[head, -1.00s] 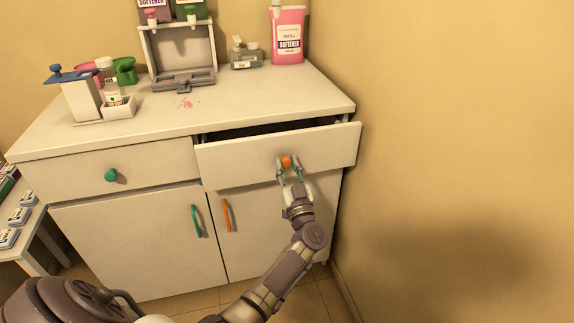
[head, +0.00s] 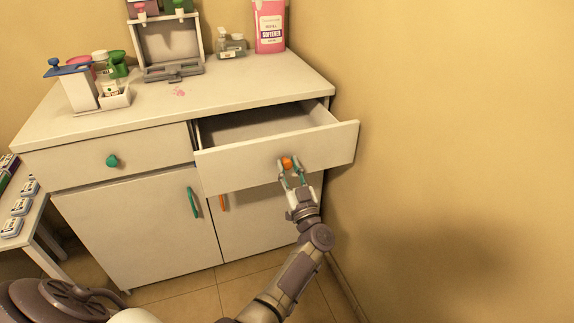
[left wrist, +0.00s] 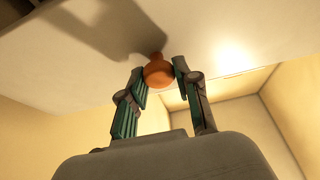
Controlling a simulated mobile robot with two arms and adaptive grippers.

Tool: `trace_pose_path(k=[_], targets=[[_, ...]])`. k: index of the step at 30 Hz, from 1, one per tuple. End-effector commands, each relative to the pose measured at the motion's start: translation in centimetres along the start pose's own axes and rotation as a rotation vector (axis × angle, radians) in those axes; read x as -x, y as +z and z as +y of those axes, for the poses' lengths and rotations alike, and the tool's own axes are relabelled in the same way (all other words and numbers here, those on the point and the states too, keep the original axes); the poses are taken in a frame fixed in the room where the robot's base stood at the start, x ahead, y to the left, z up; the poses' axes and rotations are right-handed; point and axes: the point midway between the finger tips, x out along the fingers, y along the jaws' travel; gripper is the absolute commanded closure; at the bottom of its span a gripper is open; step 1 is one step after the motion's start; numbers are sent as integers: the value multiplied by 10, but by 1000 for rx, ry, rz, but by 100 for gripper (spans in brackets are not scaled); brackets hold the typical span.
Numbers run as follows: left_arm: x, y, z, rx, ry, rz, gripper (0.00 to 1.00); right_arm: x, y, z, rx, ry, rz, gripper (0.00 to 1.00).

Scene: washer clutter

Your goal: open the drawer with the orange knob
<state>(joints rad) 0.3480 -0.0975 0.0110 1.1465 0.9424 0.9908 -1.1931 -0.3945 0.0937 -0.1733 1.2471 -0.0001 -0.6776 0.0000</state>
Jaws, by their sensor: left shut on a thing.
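The white drawer (head: 235,165) with the orange knob (head: 287,162) is pulled well out of the right side of the cabinet. Its inside shows and looks empty where I can see it. My left gripper (head: 291,171) is shut on the orange knob, at the drawer's front. My right gripper is not in view.
The left drawer, with a green knob (head: 112,160), is shut. Below are doors with a green handle (head: 192,202) and an orange handle (head: 223,203). A pink softener bottle (head: 270,28) and a white caddy (head: 115,98) stand on top. A wall (head: 450,140) is close on the right.

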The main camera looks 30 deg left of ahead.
Motion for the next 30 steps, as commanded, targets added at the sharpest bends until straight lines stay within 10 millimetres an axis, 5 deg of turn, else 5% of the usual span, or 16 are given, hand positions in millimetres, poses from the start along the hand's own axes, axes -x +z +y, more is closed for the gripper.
trace_pose_path(k=[5, 6, 10, 21, 30], targets=[[0, 0, 0, -1, 1, 0, 100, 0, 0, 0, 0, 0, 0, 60], [0, 0, 0, -1, 1, 0, 66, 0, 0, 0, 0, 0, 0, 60], [0, 0, 0, -1, 1, 0, 45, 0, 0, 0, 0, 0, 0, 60], [4, 1, 0, 0, 1, -1, 44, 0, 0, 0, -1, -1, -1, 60], [45, 1, 0, -1, 2, -4, 44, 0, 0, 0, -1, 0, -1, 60]])
